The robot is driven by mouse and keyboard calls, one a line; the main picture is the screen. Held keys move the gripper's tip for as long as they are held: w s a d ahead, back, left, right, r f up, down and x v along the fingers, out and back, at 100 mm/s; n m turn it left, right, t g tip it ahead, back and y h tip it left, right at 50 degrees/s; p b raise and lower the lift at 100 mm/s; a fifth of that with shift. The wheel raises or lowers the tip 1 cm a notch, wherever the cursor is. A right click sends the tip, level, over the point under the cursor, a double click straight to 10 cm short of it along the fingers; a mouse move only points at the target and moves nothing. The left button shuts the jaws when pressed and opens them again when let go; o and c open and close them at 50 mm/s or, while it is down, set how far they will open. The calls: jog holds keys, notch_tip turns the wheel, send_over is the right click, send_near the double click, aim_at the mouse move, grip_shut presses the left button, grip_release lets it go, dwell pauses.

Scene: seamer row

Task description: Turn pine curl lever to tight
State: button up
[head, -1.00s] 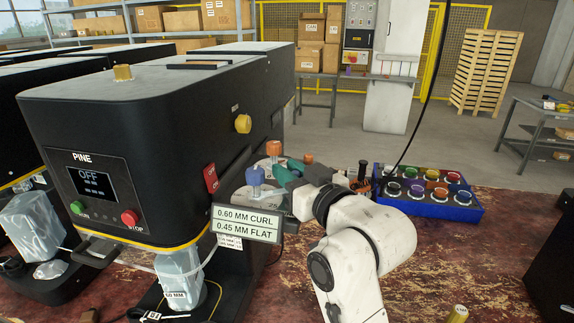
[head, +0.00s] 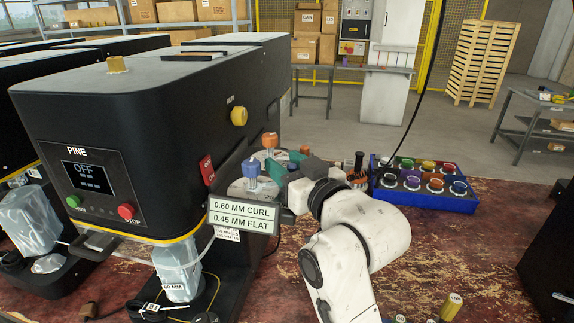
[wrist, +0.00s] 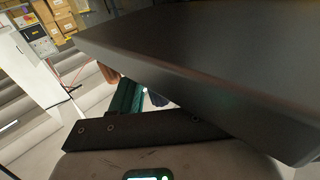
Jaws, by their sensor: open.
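The PINE seamer (head: 150,110) is a black machine with its display reading OFF. On its side a grey plate carries a blue-topped lever (head: 250,170) and an orange-topped lever (head: 269,143). A sign (head: 243,213) below reads 0.60 MM CURL and 0.45 MM FLAT; I cannot tell which lever is the curl one. In the wrist view, orange (wrist: 108,73) and blue (wrist: 157,98) parts show beside a teal finger, partly hidden by the dark machine body.
A blue tray (head: 425,203) of coloured round pieces stands right of my arm. A dark upright tool (head: 359,162) stands near my wrist. A yellow knob (head: 239,116) and a red switch (head: 206,169) are on the seamer's side.

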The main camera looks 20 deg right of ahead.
jog(key=s+d, duration=0.1)
jog(key=s, duration=0.9)
jog(key=shift+s+d, duration=0.3)
